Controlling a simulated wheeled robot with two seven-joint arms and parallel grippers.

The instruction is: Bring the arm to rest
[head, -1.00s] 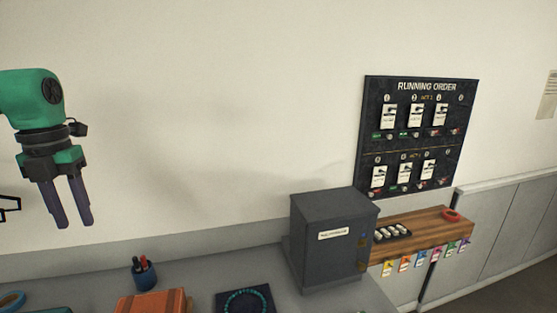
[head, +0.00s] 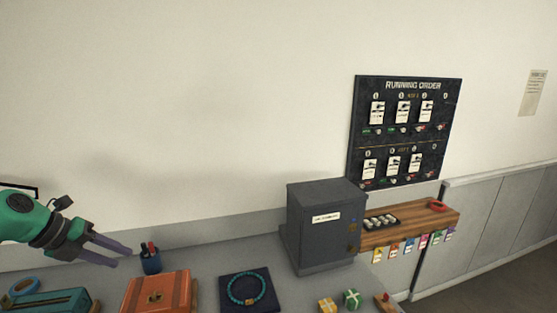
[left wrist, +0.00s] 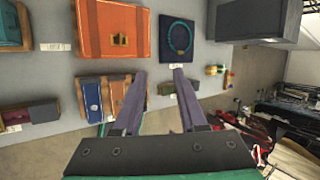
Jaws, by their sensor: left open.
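My left arm comes in at the left edge of the head view. Its green and dark left gripper (head: 122,255) is in the air over the grey counter, left of the pen cup. Its two purple-grey fingers are apart with nothing between them. In the left wrist view the open fingers (left wrist: 160,78) reach over the counter, below an orange case and a blue mat with a necklace. My right gripper is not in view.
The grey counter (head: 215,256) holds a pen cup (head: 150,261), an orange case (head: 157,293), a teal case (head: 50,303), a necklace mat (head: 268,297) and a dark grey cabinet (head: 322,245). A running order board (head: 400,147) hangs on the wall above a wooden shelf (head: 408,226).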

